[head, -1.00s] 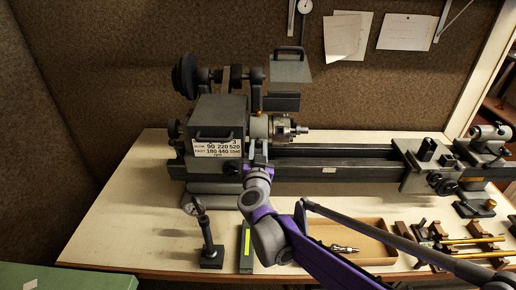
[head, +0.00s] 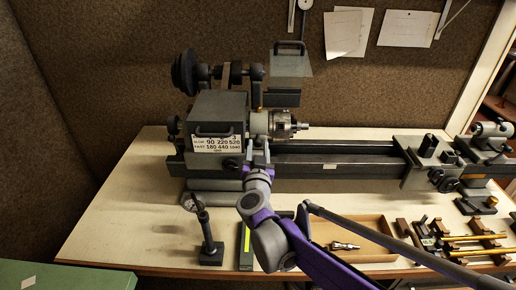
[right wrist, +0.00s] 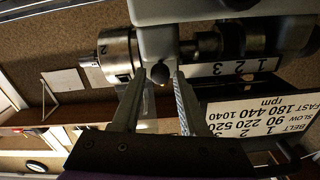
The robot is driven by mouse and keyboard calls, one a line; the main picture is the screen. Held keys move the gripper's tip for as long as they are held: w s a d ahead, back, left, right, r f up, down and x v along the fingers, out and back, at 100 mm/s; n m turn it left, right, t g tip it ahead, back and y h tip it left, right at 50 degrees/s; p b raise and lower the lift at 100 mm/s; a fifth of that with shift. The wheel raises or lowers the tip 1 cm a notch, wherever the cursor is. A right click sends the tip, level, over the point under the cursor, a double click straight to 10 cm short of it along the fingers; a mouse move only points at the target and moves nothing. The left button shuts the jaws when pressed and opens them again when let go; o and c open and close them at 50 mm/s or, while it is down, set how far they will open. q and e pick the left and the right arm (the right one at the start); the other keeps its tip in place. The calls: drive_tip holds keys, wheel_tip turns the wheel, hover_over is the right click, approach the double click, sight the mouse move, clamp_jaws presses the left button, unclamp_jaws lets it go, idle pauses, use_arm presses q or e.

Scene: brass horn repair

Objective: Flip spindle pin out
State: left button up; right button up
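The lathe headstock (head: 218,112) stands at the back left of the bench, with its chuck (head: 283,125) facing right. In the right wrist view, a small dark round-ended knob (right wrist: 160,74), which looks like the spindle pin, sticks out of the grey headstock casting. My right gripper (right wrist: 158,82) is open, with one finger on each side of the knob and visible gaps. In the head view, my right gripper (head: 259,152) is at the headstock's front, below and left of the chuck, and hides the knob. My left gripper is not in view.
The speed plate (head: 217,144) is just left of my gripper. The lathe bed (head: 335,165) runs right to the carriage (head: 428,165).

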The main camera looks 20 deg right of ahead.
drive_tip(key=shift+s, duration=0.1)
drive_tip(key=b+v, duration=0.1)
drive_tip(key=v, duration=0.9)
drive_tip(key=shift+s, duration=0.35)
drive_tip(key=shift+a+r, duration=0.1)
drive_tip(key=shift+a, duration=0.05)
drive_tip(key=s+a+f+n+g+y+p, duration=0.2)
drive_tip(key=s+a+f+n+g+y, duration=0.25)
drive_tip(key=s+f+n+y, duration=0.4)
drive_tip(key=s+d+f+m+g+h, duration=0.1)
drive_tip(key=s+d+f+g, duration=0.2)
drive_tip(key=s, duration=0.4)
drive_tip(key=s+d+f+m+g+h, duration=0.2)
drive_tip(key=s+d+f+g, duration=0.2)
drive_tip(key=s+f, duration=0.3)
drive_tip(key=shift+d+f, duration=0.45)
drive_tip(key=shift+d, duration=0.4)
